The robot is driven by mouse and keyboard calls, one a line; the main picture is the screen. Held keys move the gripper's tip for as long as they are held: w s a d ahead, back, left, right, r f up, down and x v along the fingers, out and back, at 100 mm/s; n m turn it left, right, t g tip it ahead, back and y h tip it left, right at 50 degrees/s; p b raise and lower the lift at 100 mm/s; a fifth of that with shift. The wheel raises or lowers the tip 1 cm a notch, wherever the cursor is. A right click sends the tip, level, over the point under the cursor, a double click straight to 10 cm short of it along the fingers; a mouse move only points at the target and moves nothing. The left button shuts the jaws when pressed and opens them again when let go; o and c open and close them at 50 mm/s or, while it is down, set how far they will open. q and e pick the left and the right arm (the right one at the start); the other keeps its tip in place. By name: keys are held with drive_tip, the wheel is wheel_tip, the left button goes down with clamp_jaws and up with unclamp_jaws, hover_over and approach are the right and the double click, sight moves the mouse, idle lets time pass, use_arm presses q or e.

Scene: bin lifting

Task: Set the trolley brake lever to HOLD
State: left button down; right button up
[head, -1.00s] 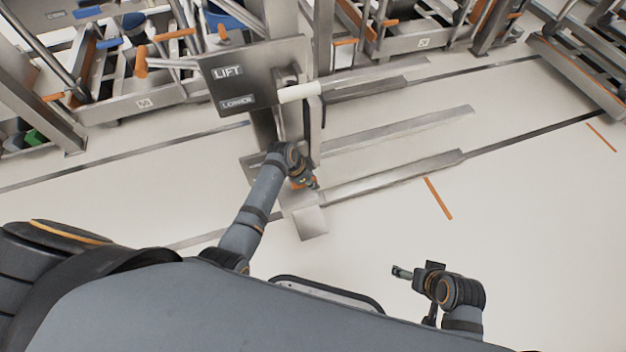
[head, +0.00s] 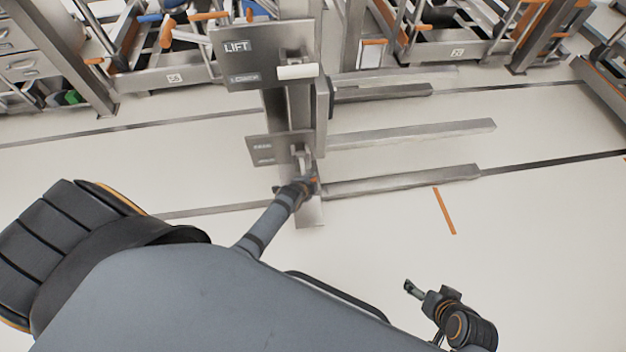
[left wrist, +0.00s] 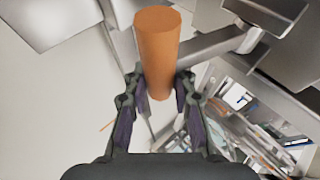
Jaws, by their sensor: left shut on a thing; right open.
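The trolley's brake lever shows in the left wrist view as an orange cylindrical grip (left wrist: 157,50) on a metal arm (left wrist: 215,45). My left gripper (left wrist: 158,100) is shut on the grip, with one finger on each side of it. In the head view my left gripper (head: 306,184) is at the trolley post (head: 305,112), just below a lower metal plate (head: 272,149) whose lettering is too blurred to read. The gripper mostly hides the grip there. My right gripper (head: 412,289) is open and empty above the floor at lower right.
An upper plate (head: 264,55) reads LIFT, with a pale handle (head: 297,71) at its right side. Metal forks (head: 405,182) extend right from the post. Racks and other trolleys stand along the back. The floor (head: 540,240) at right is clear.

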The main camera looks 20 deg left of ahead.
use_arm(q)
drive_tip(key=shift+w+a+f, duration=0.1)
drive_tip(key=shift+a+f, duration=0.05)
drive_tip(key=shift+f, duration=1)
drive_tip(key=c, duration=1.1)
unclamp_jaws()
drive_tip(key=shift+w, duration=0.1)
drive_tip(key=v, duration=1.2)
drive_tip(key=shift+w, duration=0.1)
